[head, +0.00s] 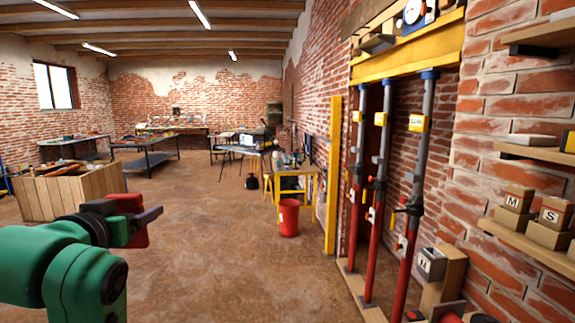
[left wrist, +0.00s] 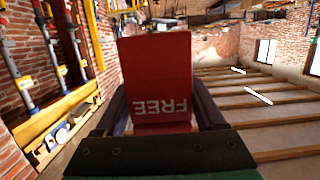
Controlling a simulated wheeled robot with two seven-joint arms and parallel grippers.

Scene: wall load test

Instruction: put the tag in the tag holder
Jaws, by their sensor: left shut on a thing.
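A red tag (left wrist: 155,75) with the word FREE on it, upside down in the left wrist view, is held between the dark fingers of my left gripper (left wrist: 160,115). In the head view the red of the tag (head: 137,238) shows around the purple finger of my left gripper (head: 142,218), at the left over open floor. A small grey open-topped box (head: 432,263) at a wooden block at the lower right looks like the tag holder. My left gripper is far to its left. My right gripper is out of view.
Red and grey props (head: 412,180) with yellow labels stand in a wall opening under a yellow beam (head: 410,52). Wooden shelves (head: 530,243) with marked blocks are at the right. A red bucket (head: 289,217) stands on the floor. The middle floor is clear.

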